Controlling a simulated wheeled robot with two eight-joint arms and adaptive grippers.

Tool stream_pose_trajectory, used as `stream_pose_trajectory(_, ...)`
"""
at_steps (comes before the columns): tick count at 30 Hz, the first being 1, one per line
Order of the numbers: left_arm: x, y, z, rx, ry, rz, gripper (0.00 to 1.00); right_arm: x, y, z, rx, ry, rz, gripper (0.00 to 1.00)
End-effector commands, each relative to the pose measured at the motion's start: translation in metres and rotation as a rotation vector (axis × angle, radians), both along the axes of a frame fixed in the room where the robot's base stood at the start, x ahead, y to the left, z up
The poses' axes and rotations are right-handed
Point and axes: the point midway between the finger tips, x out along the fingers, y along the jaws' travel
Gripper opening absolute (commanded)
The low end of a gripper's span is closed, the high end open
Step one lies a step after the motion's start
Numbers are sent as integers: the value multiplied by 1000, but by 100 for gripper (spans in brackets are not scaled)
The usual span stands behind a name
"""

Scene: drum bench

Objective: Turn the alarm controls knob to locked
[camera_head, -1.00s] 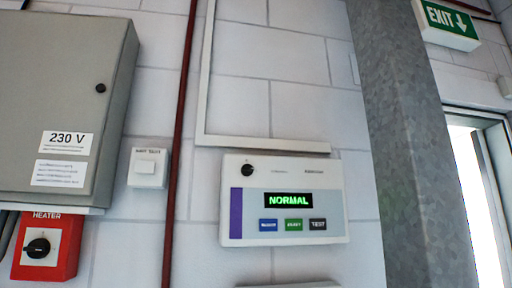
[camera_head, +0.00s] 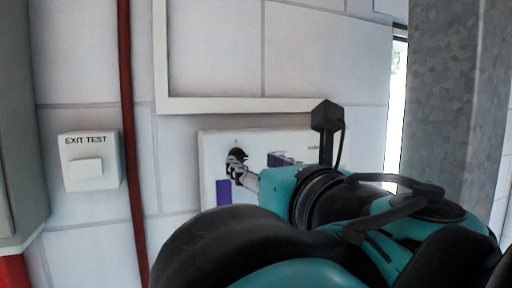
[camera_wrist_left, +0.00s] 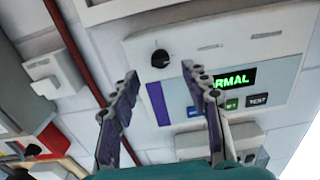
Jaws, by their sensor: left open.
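The alarm control panel (camera_head: 208,165) is a white box on the wall, partly hidden behind my left arm in the head view. Its round black knob (camera_wrist_left: 160,58) sits at the panel's upper left; in the head view the knob (camera_head: 237,153) is partly covered by a finger. The green display (camera_wrist_left: 234,78) reads "RMAL" in the wrist view, its left end behind a finger. My left gripper (camera_wrist_left: 159,71) is open and empty, fingers pointing at the panel. The knob appears between and just beyond the fingertips; contact cannot be told. My right gripper is not in view.
A white exit test switch (camera_head: 90,162) is left of the panel, with a dark red pipe (camera_head: 129,130) between them. White trunking (camera_head: 240,105) runs just above the panel. A grey column (camera_head: 455,100) stands at the right. A grey cabinet (camera_head: 18,130) is far left.

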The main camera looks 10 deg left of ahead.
Motion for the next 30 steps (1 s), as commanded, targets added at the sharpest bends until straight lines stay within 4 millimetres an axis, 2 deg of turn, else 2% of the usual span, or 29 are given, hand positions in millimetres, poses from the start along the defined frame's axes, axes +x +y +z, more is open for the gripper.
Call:
stream_pose_trajectory(12, 49, 35, -1, -4, 1, 5, 47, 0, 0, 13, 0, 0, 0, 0)
stream_pose_trajectory(18, 58, 40, -2, -5, 0, 2, 47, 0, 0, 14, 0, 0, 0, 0)
stream_pose_trajectory(24, 58, 40, -3, -5, 0, 1, 47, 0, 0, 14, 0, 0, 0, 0)
stream_pose_trajectory(25, 58, 40, -3, -5, 0, 1, 44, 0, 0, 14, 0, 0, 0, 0)
stream_pose_trajectory(30, 58, 40, -3, -5, 0, 1, 0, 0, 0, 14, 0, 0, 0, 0)
